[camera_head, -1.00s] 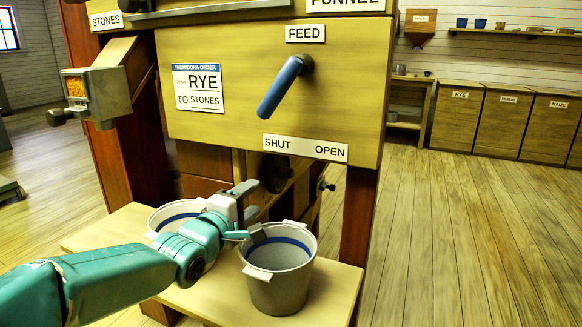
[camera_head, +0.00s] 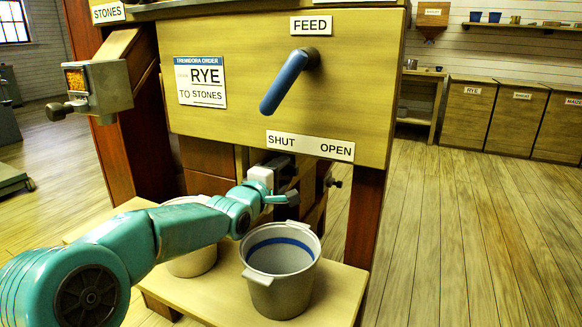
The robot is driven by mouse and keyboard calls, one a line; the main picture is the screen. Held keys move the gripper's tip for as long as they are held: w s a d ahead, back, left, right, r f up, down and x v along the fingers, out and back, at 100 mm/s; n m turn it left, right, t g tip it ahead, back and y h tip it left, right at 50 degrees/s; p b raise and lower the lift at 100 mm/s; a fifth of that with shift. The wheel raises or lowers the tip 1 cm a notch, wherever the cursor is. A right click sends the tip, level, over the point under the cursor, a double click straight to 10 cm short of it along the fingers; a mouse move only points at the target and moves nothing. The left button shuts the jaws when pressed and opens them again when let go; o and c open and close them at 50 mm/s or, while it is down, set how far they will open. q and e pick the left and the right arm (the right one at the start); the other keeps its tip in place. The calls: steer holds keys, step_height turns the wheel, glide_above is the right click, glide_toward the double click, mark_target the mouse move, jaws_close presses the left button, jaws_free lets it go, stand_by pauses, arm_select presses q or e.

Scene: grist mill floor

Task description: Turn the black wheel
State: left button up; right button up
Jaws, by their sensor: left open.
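The black wheel (camera_head: 281,170) sits in the shadow under the feed panel, mostly hidden behind my left gripper. My left gripper (camera_head: 275,184) is open, with its light block-like finger and its grey finger reaching in close in front of the wheel. I cannot tell whether they touch it. My teal left arm comes in from the lower left, across the bench. My right gripper is not in view.
A grey pail (camera_head: 281,275) with a blue band stands on the wooden bench (camera_head: 345,265) below the gripper. A second pail (camera_head: 193,262) is partly behind my arm. Above is a blue feed lever (camera_head: 286,82). A small black knob (camera_head: 333,182) sits to the right.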

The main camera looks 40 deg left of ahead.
mark_target(291, 166)
arm_select(q)
steer(key=p+x, duration=0.1)
steer(key=x, duration=0.3)
steer(key=shift+w+r, duration=0.1)
steer(key=shift+w, duration=0.2)
steer(key=shift+w+a, duration=0.1)
steer(key=shift+w, duration=0.35)
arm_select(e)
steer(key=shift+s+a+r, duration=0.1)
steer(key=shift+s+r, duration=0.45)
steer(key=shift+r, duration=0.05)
arm_select(q)
steer(key=c, duration=1)
steer(key=shift+p, duration=0.45)
steer(key=g+p, duration=0.1)
steer(key=p, duration=0.4)
steer(key=g+p, duration=0.1)
steer(key=p, duration=0.4)
steer(key=shift+w+a+r+g+h, duration=0.1)
steer(key=shift+w+r+g+h, duration=0.2)
steer(key=shift+h, duration=0.1)
steer(key=shift+f, duration=0.15)
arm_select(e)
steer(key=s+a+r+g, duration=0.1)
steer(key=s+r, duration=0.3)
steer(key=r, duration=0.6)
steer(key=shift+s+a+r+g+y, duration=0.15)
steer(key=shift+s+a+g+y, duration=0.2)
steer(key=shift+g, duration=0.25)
